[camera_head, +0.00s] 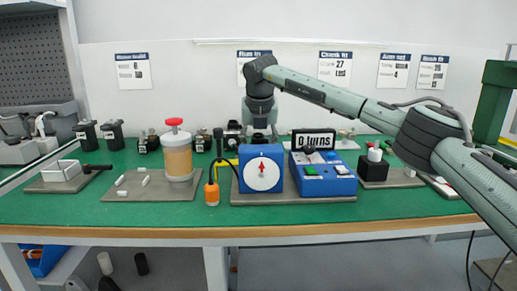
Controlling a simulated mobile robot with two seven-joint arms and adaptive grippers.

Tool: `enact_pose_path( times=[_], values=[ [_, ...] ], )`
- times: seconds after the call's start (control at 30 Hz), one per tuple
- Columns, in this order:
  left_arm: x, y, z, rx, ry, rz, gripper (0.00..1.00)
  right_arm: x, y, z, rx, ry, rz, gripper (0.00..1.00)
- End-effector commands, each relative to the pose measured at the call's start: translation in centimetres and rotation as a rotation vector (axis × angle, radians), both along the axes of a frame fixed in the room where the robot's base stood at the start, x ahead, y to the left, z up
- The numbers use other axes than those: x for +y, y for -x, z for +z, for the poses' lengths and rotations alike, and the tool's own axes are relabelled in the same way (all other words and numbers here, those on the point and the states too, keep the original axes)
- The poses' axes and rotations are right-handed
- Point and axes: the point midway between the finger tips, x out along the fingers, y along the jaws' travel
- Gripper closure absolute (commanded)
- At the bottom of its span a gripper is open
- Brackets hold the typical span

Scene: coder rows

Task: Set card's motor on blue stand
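Several dark motor-like units stand along the back of the green bench, including a pair at the back left (87,133) (112,133) and one farther right (148,141). A blue box with a white dial and red pointer (261,168) stands at the middle. A blue console (322,176) with buttons and a "0 turns" display stands right of it. I cannot tell which is the blue stand. My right arm reaches in from the right; its gripper (259,132) points down behind the dial box, near dark units there. Its fingertips are partly hidden. My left gripper is out of view.
Wall cards (133,71) (335,68) hang behind, mostly unreadable. A tan jar with a red knob (177,155), an orange-capped bottle (211,192) and a black block (374,168) stand on the bench. A black cable runs beside the dial box. The bench's front strip is clear.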

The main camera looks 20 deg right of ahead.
Motion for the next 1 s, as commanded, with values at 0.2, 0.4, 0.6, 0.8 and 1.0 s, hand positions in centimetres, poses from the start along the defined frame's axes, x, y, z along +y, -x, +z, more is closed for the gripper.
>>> enact_pose_path(
  times=[0.2, 0.4, 0.6, 0.8, 1.0],
  values=[
    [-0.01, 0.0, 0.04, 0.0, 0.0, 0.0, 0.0, 0.03, -0.09, 0.39, -0.007, -0.002, 0.0, 0.83],
    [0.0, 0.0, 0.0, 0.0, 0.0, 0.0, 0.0, 0.03, -0.1, 0.31, -0.007, -0.002, 0.0, 0.83],
    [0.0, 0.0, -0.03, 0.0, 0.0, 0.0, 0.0, 0.03, -0.1, 0.2, -0.008, -0.002, 0.0, 0.83],
    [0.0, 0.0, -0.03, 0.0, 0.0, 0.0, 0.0, 0.02, -0.08, 0.09, -0.005, -0.001, 0.0, 0.33],
    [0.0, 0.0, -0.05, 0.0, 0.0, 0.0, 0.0, 0.0, -0.04, -0.06, -0.002, 0.0, 0.0, 0.26]
  ],
)
